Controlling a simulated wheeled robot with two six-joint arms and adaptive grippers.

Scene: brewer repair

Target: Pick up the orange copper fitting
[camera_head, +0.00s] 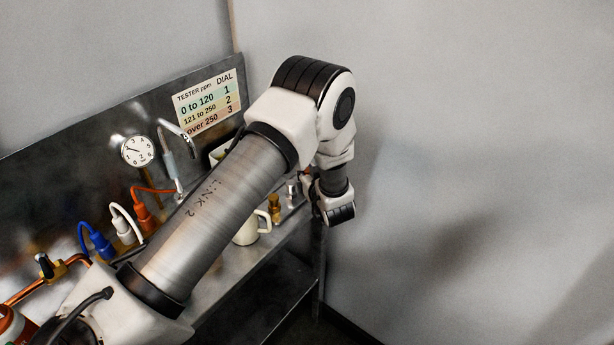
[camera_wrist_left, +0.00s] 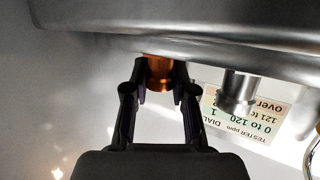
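The orange copper fitting (camera_wrist_left: 159,72) is in the left wrist view, between the two dark fingertips of my left gripper (camera_wrist_left: 160,78). The fingers are drawn in to about its width and appear to touch both sides. That view is upside down, and the fitting stands at the metal shelf (camera_wrist_left: 190,22). In the head view the fitting (camera_head: 274,205) shows as a small copper-coloured piece right of my left arm. My left fingertips are hard to make out there. My right gripper is in neither view.
A silver fitting (camera_wrist_left: 239,92) stands beside the copper one. A white mug (camera_head: 246,230) stands nearby on the shelf, partly behind my arm. A dial gauge (camera_head: 138,151), a tester chart (camera_head: 207,102) and coloured plugs (camera_head: 122,226) are along the back panel. Open room lies to the right.

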